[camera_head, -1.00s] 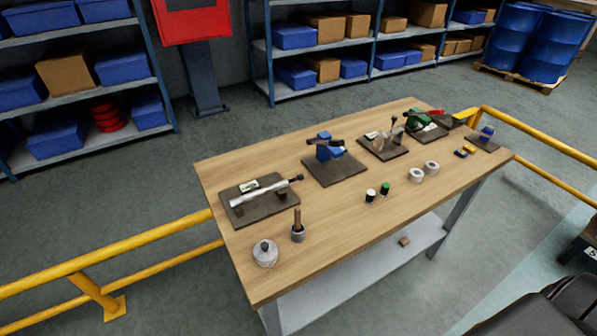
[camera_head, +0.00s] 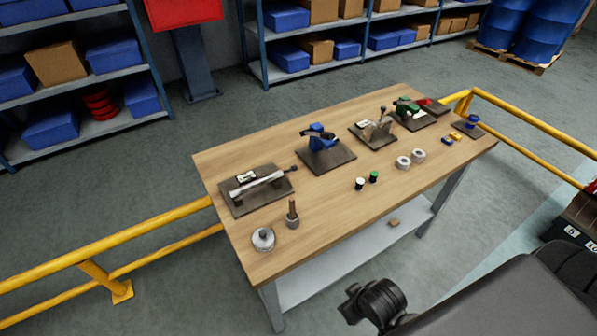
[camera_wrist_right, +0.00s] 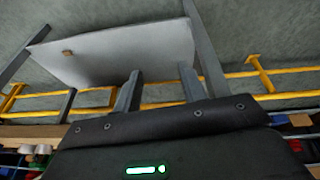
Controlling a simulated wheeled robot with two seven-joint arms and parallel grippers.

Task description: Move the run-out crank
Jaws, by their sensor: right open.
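In the head view, a silver shaft (camera_head: 262,186) lies across two supports on a dark plate (camera_head: 236,208) at the left end of the workbench. A small dark crank-like end (camera_head: 293,168) sticks out at its right; I take this as the run-out crank, but it is too small to be sure. A pale gauge-like piece (camera_head: 245,176) sits behind the shaft. My right gripper (camera_wrist_right: 160,70) is open and empty in the wrist view, with the bench's lower shelf behind it, well away from the crank. My left gripper is not in view.
The wooden workbench (camera_head: 330,213) also bears a blue fixture (camera_head: 320,138), a lever fixture (camera_head: 375,130), a green fixture (camera_head: 408,108), white rings (camera_head: 404,162), a round metal part (camera_head: 263,239) and a wooden-handled tool (camera_head: 292,214). Yellow rails (camera_head: 150,223) flank it. Its front middle is clear.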

